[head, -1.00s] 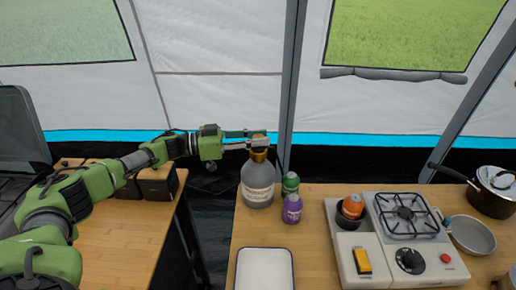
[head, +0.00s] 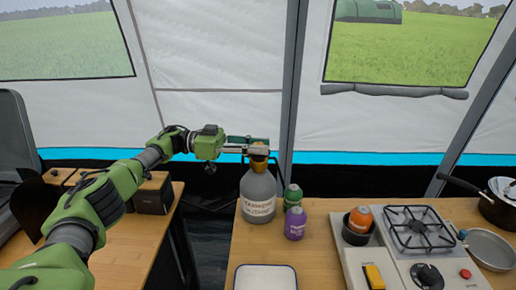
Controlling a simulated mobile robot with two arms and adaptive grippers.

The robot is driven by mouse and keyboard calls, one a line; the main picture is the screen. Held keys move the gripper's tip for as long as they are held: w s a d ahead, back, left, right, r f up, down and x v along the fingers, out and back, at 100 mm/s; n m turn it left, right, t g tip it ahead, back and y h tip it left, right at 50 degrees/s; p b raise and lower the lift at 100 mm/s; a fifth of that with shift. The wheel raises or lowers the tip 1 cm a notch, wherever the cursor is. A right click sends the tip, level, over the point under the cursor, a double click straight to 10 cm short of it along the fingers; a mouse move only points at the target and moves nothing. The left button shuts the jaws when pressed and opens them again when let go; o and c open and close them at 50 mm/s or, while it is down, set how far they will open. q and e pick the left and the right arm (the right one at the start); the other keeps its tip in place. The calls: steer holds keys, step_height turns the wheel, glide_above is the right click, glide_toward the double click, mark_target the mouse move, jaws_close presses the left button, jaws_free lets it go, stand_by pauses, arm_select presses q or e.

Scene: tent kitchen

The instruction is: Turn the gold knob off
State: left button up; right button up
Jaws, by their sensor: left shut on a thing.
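The gold knob (head: 259,151) sits on top of a grey gas bottle (head: 258,190) with a white label, at the back left of the right-hand table in the head view. My left gripper (head: 257,146) reaches in from the left and is shut on the gold knob. Its fingers lie level and hide part of the knob. The bottle stands upright on the table. My right gripper is not in view.
A green canister (head: 293,195) and a purple canister (head: 295,224) stand just right of the bottle. A gas stove (head: 415,235), a frying pan (head: 490,250) and a pot (head: 500,208) are further right. A white tray (head: 266,279) lies in front.

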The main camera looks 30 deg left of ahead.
arm_select(q)
steer(key=o, duration=1.1)
steer(key=shift+d, duration=0.15)
steer(key=shift+v, duration=3.8)
